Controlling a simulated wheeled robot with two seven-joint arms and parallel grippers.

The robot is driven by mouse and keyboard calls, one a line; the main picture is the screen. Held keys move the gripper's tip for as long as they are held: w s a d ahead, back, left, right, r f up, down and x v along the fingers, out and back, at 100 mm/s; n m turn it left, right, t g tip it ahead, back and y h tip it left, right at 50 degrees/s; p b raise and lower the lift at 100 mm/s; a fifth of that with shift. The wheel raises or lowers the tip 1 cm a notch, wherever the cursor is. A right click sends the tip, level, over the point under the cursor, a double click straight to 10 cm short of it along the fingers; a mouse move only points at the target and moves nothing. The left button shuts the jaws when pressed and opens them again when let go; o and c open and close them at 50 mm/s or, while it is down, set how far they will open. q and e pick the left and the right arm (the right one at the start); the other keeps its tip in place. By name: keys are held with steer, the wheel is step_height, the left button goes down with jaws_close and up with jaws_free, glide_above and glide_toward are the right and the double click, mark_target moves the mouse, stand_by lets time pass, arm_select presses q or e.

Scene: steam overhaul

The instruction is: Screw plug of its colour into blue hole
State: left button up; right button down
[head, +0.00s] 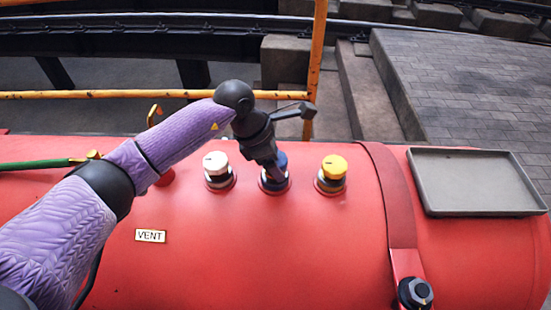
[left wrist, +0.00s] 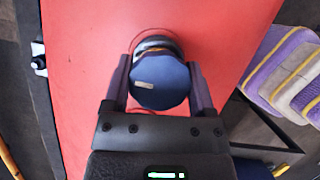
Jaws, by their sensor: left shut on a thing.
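The blue plug (left wrist: 160,82) sits at the middle hole on the red boiler (head: 300,260), over a metal collar. It also shows in the head view (head: 278,160), partly hidden by my gripper. My left gripper (head: 272,172) points down onto it, and its fingers are on both sides of the plug, shut on it, in the left wrist view (left wrist: 160,85). A white plug (head: 215,163) stands in the hole to the left and a yellow plug (head: 334,167) in the hole to the right. How deep the blue plug sits cannot be told. My right gripper is not in view.
A grey tray (head: 478,209) lies empty on the boiler at the right. A red band with a dark bolt (head: 415,292) crosses the boiler. A VENT label (head: 150,236) is at the front left. A yellow railing (head: 316,60) stands behind.

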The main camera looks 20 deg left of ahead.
arm_select(q)
steer(key=shift+f, duration=0.1)
steer(key=shift+f, duration=0.3)
stand_by(0.3)
steer(key=o, duration=1.3)
